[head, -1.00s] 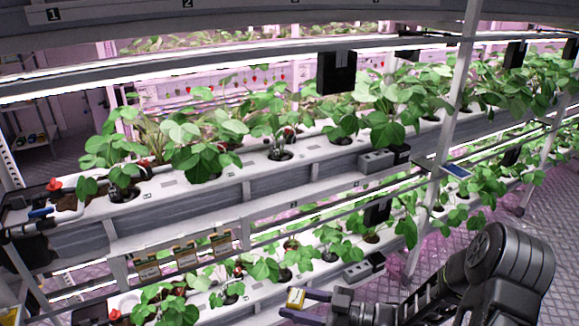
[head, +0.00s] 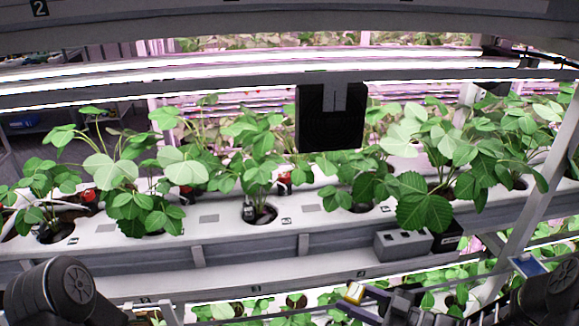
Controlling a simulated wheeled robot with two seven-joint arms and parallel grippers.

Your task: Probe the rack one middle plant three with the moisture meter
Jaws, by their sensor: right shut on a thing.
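The middle tier of the rack is a white trough (head: 215,232) with strawberry plants in round holes. The third plant from the left (head: 255,178) stands near the picture's middle, with a dark hole and bare stems at its base. My right gripper (head: 358,298) is at the bottom edge, low in front of the trough and apart from the plants. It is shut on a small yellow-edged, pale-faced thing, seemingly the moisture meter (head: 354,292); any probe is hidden. My left gripper is out of view.
A black box (head: 331,118) hangs from the lamp bar above the trough. A grey box (head: 403,244) sits at the trough's front, right of the third plant. A slanted rack post (head: 535,200) stands at right. Lower-tier leaves (head: 240,308) show at the bottom.

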